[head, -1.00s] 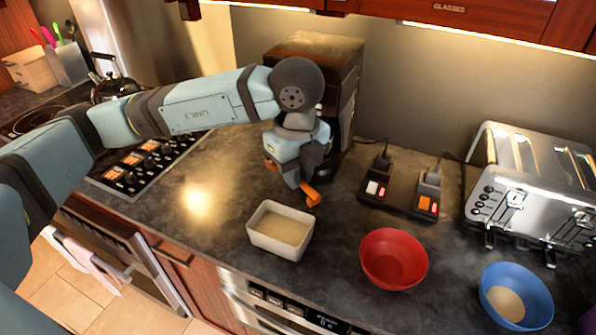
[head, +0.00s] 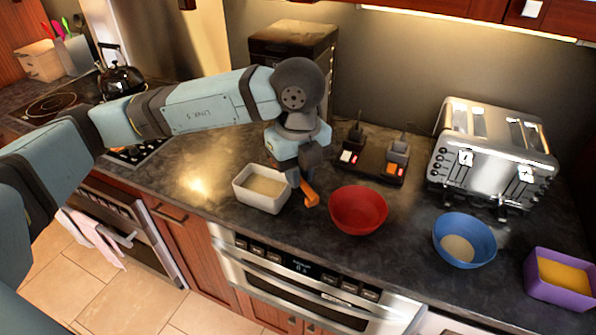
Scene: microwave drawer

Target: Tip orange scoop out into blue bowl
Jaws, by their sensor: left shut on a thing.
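The orange scoop (head: 310,198) is held in my left gripper (head: 305,185), which is shut on it. The scoop hangs above the counter, between the white tub and the red bowl in the picture. Most of the scoop is hidden by the gripper, and I cannot tell what it holds. The blue bowl (head: 478,228) stands on the counter to the right of the gripper, apart from it. A pale tan material (head: 458,249) lies in the bottom of the blue bowl. My right gripper is not in view.
A white tub (head: 240,194) holds tan material. A red bowl (head: 357,229) stands between scoop and blue bowl. A purple container (head: 548,291) with yellow contents is at the far right. A toaster (head: 492,165) and a power strip (head: 372,165) stand behind.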

